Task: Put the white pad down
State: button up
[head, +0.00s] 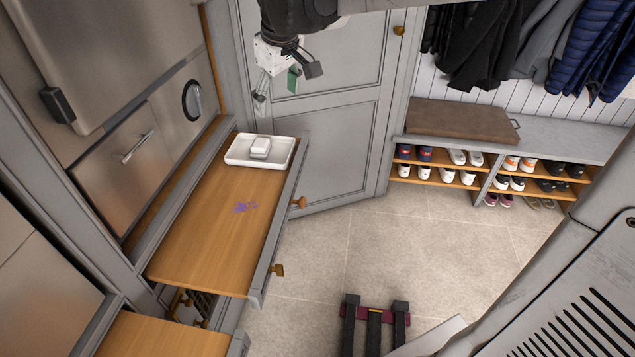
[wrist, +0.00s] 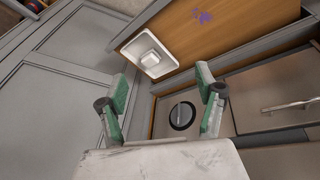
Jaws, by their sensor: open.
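The white pad (head: 260,147) is a small rounded block lying in a shallow white tray (head: 236,157). The tray sits at the far end of the wooden worktop. In the wrist view the pad (wrist: 150,58) also lies in the tray (wrist: 133,43), beyond my fingertips. My gripper (head: 278,88) is above and a little to the right of the tray, apart from the pad. In the wrist view its green-padded fingers (wrist: 164,88) are spread wide with nothing between them.
A shoe bench (head: 560,140) with a brown cushion (head: 462,120) is at right, under hanging coats (head: 500,45). Open tiled floor lies between.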

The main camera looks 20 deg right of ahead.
jog(key=s+f+m+t, duration=0.1)
jog(key=s+f+m, duration=0.1)
jog(key=s, duration=1)
jog(key=s+f+m+t, duration=0.2)
jog(key=s+f, duration=0.3)
jog(key=s, duration=0.7)
jog(key=shift+s+f+m, duration=0.15)
jog(key=shift+f+m, duration=0.15)
jog(key=shift+m, duration=0.3)
jog(key=shift+r, duration=0.25)
jog(key=o, duration=0.4)
